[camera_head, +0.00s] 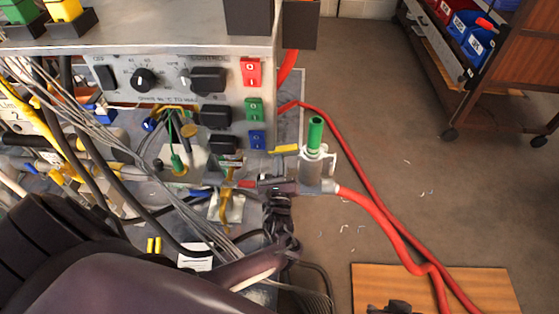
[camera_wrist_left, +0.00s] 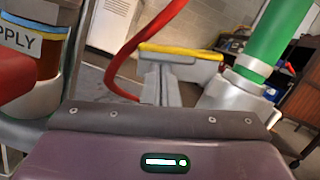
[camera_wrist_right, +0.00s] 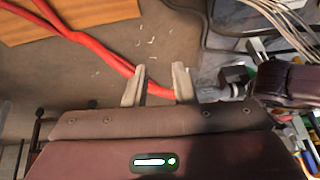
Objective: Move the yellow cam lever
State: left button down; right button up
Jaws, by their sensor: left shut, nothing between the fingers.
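The yellow cam lever (camera_head: 285,149) sticks out to the left of a grey metal fitting (camera_head: 318,172) with a green upright handle (camera_head: 315,133). In the left wrist view the yellow lever (camera_wrist_left: 180,51) lies across, just beyond my left fingertips (camera_wrist_left: 164,68). My left gripper (camera_head: 285,188) is below the lever in the head view, shut and empty. Whether its fingers touch the lever or fitting, I cannot tell. My right gripper (camera_wrist_right: 160,72) is open and empty, with its fingers apart above the floor and red hose.
A control panel (camera_head: 175,80) with knobs and coloured switches stands behind. A red hose (camera_head: 390,225) runs from the fitting across the floor. Loose cables (camera_head: 90,130) crowd the left. A wooden board (camera_head: 480,287) lies at lower right; a wheeled cart (camera_head: 500,80) stands far right.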

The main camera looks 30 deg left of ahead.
jog(key=shift+s+d+r+g+h+p, duration=0.15)
jog(key=shift+d+g+h+p, duration=0.2)
jog(key=shift+d, duration=0.2)
jog(key=shift+s+d+r+g+h+p, duration=0.15)
jog(key=shift+d+g+p, duration=0.1)
jog(key=shift+d+p, duration=0.2)
jog(key=shift+f, duration=0.15)
